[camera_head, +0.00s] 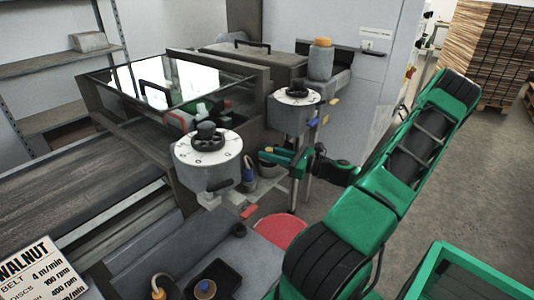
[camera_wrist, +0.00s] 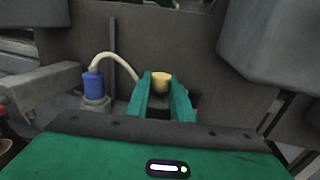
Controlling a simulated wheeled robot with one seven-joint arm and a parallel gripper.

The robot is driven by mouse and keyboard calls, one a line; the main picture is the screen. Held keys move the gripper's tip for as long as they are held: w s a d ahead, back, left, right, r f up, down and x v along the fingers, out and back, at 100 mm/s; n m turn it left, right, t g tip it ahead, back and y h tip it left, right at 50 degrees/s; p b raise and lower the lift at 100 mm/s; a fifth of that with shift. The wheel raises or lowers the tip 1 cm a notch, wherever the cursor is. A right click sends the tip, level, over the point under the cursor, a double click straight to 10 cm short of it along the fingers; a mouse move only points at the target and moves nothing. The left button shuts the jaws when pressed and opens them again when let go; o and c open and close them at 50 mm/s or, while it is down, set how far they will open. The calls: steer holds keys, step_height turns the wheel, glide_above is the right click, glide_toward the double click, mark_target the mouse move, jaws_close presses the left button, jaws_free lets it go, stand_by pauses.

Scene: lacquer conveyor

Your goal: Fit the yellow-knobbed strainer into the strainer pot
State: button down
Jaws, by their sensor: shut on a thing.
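My gripper (camera_head: 272,155) reaches in from the right, low beside the white-topped machine heads. In the wrist view its green fingers (camera_wrist: 162,100) are shut on the yellow knob (camera_wrist: 162,80), which shows between their tips. The yellow knob also shows small in the head view (camera_head: 268,149). The strainer body below the knob is mostly hidden by the fingers. A grey pot-like vessel (camera_head: 268,170) stands just below the gripper in the head view; it looks like the strainer pot. I cannot tell whether the strainer is inside it or above it.
A blue-topped pump (camera_wrist: 93,86) with a pale hose stands left of the fingers. Grey machine blocks (camera_wrist: 270,45) hang close at the right. White-topped heads (camera_head: 208,150) flank the gripper. A black tray (camera_head: 228,273) holds a blue-knobbed piece. A red disc (camera_head: 280,230) lies below.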

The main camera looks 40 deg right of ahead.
steer(key=shift+f, duration=1)
steer(key=c, duration=1.5)
jaws_free()
steer(key=shift+o, duration=0.2)
steer(key=v, duration=1)
steer(key=shift+s, duration=0.35)
steer(key=shift+d, duration=0.1)
